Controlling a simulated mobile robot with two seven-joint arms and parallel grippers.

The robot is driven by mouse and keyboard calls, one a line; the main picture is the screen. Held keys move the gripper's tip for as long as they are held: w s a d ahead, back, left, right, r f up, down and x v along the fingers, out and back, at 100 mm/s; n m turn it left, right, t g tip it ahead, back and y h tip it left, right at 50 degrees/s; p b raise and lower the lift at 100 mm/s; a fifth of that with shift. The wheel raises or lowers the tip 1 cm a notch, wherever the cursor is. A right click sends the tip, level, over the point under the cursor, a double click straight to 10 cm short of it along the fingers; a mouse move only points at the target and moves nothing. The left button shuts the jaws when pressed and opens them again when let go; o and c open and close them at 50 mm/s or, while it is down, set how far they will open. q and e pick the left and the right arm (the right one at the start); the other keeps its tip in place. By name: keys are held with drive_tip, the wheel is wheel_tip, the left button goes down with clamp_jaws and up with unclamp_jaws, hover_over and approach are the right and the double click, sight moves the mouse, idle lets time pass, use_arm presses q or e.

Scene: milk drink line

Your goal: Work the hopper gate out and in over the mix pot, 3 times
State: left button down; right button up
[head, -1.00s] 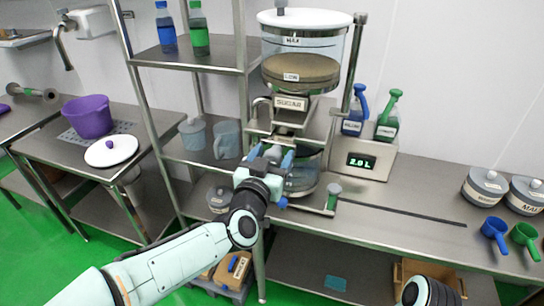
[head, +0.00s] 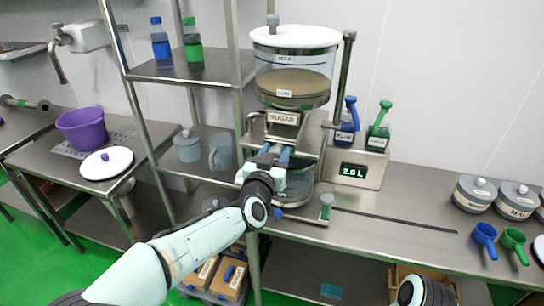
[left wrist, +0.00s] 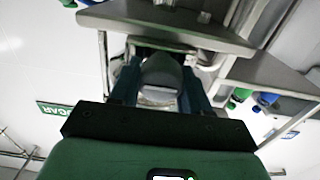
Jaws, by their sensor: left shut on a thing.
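The hopper (head: 322,62) is a clear drum with a white lid and tan powder inside. A label reading SUGAR (head: 284,118) is on its neck. My left gripper (head: 274,152) is just below that neck, its fingers pointing toward the frame. In the left wrist view a grey rounded piece (left wrist: 162,72), apparently the gate's handle, sits between the fingers, and the gripper is shut on it. The rest of the gate is hidden. The clear mix pot (head: 300,190) stands below, partly hidden by my left gripper and wrist.
A scale display (head: 353,172) reads 2.0 L to the right of the pot. A small green-topped container (head: 327,206) stands at the hopper stand's front right. Steel shelves (head: 190,72) rise on the left.

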use_arm(q)
drive_tip(key=shift+r, duration=0.15)
drive_tip(key=c, duration=0.6)
unclamp_jaws()
drive_tip(key=shift+w, duration=0.2)
use_arm(e)
drive_tip(key=shift+w, duration=0.1)
use_arm(q)
drive_tip(key=shift+s+a, duration=0.1)
drive_tip(key=shift+s, duration=0.45)
drive_tip(key=b+v, duration=0.2)
drive_tip(key=v, duration=1)
drive_tip(key=shift+b, duration=0.3)
use_arm(e)
drive_tip(key=s+f, duration=0.2)
drive_tip(key=f, duration=0.1)
drive_tip(key=shift+f, duration=0.15)
use_arm(q)
drive_tip(key=shift+s+a, duration=0.1)
drive_tip(key=shift+s, duration=0.05)
